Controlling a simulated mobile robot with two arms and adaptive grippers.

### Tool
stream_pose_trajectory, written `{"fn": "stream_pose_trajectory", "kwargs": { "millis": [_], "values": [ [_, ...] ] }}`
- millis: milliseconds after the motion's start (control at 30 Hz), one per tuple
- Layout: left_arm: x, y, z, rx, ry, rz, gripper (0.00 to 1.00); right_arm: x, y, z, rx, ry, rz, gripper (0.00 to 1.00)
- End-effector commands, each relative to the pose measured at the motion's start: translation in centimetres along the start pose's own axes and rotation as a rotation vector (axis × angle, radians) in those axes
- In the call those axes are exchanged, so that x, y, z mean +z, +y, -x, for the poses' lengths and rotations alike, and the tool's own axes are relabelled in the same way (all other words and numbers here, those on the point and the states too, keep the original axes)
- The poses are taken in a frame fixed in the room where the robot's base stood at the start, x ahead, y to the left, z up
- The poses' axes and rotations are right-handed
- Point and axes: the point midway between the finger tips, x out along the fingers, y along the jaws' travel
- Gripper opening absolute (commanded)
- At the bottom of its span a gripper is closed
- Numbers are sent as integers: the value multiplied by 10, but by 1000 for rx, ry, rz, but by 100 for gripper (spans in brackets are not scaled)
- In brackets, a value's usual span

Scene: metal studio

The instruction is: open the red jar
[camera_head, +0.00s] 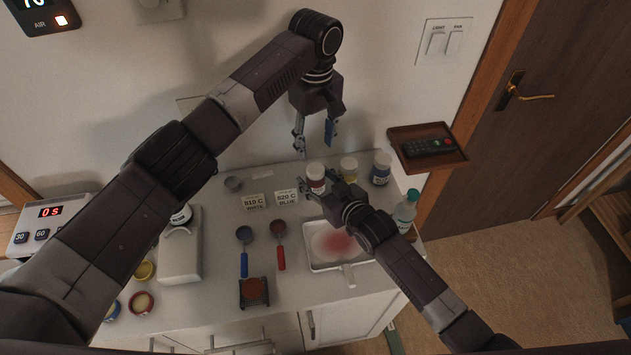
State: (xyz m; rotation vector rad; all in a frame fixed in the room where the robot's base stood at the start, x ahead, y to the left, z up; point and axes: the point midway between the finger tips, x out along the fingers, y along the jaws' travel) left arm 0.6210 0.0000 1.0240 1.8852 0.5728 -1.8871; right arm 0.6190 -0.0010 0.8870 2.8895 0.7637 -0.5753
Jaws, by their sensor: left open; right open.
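The red jar (317,174) stands upright with a pale lid near the back of the white counter, left of two similar jars. My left gripper (316,150) points down just above the red jar, open, with its fingertips spread and nothing seen between them. My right gripper (318,182) reaches in from the lower right, open, with one finger on each side of the red jar's lower body. I cannot tell whether the fingers touch the jar. Its lower front is partly hidden by the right gripper.
A yellow jar (349,167) and a blue jar (381,169) stand close to the right. A wall shelf (408,158) holds a remote.

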Motion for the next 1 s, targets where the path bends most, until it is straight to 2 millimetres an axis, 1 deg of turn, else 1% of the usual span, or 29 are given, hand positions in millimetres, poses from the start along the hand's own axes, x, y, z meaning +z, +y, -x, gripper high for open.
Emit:
{"fn": "stream_pose_trajectory", "kwargs": {
  "millis": [100, 367, 767, 800, 1000],
  "values": [
    [0, 0, 0, 0, 0, 0, 46, 0, 0, -4, 0, -1, 0, 46],
    [0, 0, 0, 0, 0, 0, 46, 0, 0, -4, 0, -1, 0, 45],
    [0, 0, 0, 0, 0, 0, 46, 0, 0, -4, 0, -1, 0, 1],
    [0, 0, 0, 0, 0, 0, 46, 0, 0, -4, 0, -1, 0, 0],
    [0, 0, 0, 0, 0, -27, 46, 0, 0, -4, 0, 0, 1, 0]
  ]
}}
